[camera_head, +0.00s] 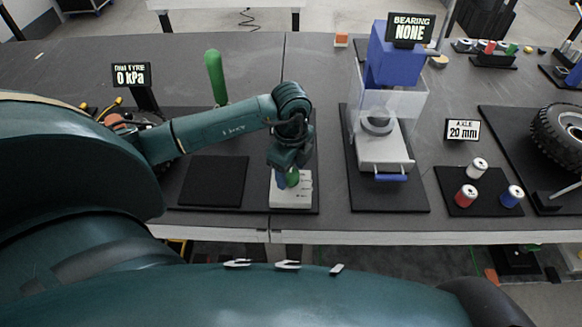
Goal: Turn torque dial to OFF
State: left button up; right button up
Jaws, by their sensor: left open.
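A small white panel (303,192) with dark markings lies near the front edge of the table; the markings are too small to read. A green knob (293,177), which looks like the torque dial, shows on the panel, partly hidden by my gripper. My left gripper (287,182) reaches down from above over the panel, with its fingers open around or beside the knob; I cannot tell whether they touch it. The dial's pointer and setting are hidden. My right gripper is not in view.
A green upright handle (215,78) stands behind my left arm. A black square pad (214,181) lies left of the panel. A blue press with a clear guard (393,60) stands to the right. Red, white and blue spools (467,195) and a tyre (560,135) are farther right.

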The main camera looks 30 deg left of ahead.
pick_arm(q)
notch_tip(320, 180, up, 13)
jog(key=b, duration=0.1)
dwell(0.4)
jog(key=shift+r, duration=0.1)
